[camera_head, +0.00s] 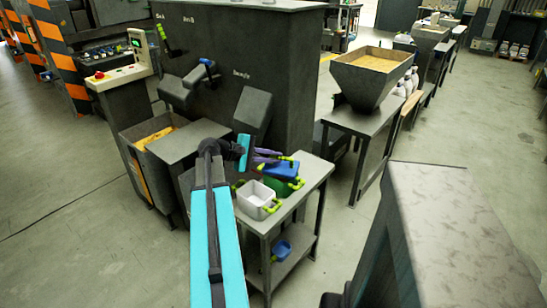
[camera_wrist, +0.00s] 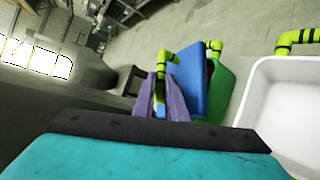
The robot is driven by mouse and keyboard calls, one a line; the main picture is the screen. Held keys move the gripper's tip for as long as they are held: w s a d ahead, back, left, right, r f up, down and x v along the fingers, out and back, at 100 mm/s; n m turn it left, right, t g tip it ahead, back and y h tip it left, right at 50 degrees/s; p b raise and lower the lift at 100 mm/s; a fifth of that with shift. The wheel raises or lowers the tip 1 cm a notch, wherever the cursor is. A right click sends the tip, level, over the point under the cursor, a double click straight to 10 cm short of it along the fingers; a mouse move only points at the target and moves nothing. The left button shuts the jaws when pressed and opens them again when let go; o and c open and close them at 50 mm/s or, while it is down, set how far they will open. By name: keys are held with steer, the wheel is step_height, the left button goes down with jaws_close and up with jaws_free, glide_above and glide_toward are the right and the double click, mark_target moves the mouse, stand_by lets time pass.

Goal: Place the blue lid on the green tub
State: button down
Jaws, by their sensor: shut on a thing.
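The blue lid (camera_head: 281,169) is above the green tub (camera_head: 290,187), overlapping it in the head view. In the wrist view the lid (camera_wrist: 188,82) covers much of the green tub (camera_wrist: 218,92), whose side and a yellow-green handle show beyond it. My gripper (camera_head: 270,157) has purple fingers, also in the wrist view (camera_wrist: 162,92), shut on the lid's yellow-green handle. I cannot tell whether the lid touches the tub's rim.
A white tub (camera_head: 254,198) with yellow-green handles stands close beside the green tub on a grey table (camera_head: 310,178). A small blue container (camera_head: 281,250) sits on the lower shelf. Grey machine housings (camera_head: 253,110) rise behind and left. Open floor lies right of the table.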

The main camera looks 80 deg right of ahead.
steer(key=shift+f, duration=0.1)
steer(key=c, duration=1.8)
jaws_free()
steer(key=v, duration=1.2)
steer(key=shift+b, duration=0.4)
